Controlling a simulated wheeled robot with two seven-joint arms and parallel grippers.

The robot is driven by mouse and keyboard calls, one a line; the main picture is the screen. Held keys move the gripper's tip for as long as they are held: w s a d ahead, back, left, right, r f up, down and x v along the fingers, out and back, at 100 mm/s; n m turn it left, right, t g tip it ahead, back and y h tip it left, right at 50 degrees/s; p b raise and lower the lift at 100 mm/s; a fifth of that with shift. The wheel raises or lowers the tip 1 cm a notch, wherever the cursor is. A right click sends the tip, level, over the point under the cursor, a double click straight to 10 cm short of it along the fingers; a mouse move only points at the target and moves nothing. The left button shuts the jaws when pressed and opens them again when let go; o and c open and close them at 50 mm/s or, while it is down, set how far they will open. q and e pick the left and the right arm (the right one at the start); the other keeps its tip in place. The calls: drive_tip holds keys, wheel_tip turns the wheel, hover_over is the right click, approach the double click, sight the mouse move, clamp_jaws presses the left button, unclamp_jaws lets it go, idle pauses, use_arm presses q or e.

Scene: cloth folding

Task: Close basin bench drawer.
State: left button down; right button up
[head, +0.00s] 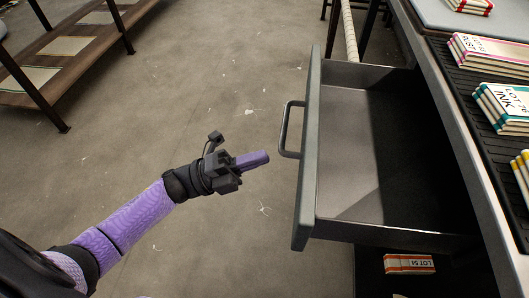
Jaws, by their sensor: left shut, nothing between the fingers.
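The drawer (345,205) of the bench is pulled well out, and its inside looks empty. Its grey front panel (307,165) faces left and carries a dark bar handle (285,130). My left gripper (266,157) is shut and empty, with its purple fingers pointing right. It hangs just left of the handle's lower end and looks apart from the front panel; the exact gap in depth is hard to tell. My right gripper is not in view.
A bundle marked "LOT 54" (409,264) lies below the drawer. A low wooden shelf (85,50) stands at upper left. The concrete floor (200,90) between is clear.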

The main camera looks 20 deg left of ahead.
sight(392, 182)
use_arm(q)
drive_tip(key=shift+x, duration=0.95)
drive_tip(key=w+d, duration=0.1)
drive_tip(key=d, duration=0.2)
drive_tip(key=w+d, duration=0.1)
drive_tip(key=d, duration=0.3)
drive_tip(key=w+d, duration=0.1)
drive_tip(key=d, duration=0.2)
drive_tip(key=shift+d, duration=0.25)
drive_tip(key=w+d+b, duration=0.1)
drive_tip(key=d, duration=0.2)
drive_tip(key=w+d, duration=0.1)
drive_tip(key=d, duration=0.3)
drive_tip(key=w+d+b, duration=0.1)
drive_tip(key=d, duration=0.2)
drive_tip(key=shift+d+f+b, duration=0.15)
drive_tip(key=shift+d+b, duration=0.1)
drive_tip(key=shift+b, duration=0.1)
drive_tip(key=shift+w+d, duration=0.2)
drive_tip(key=shift+d, duration=0.3)
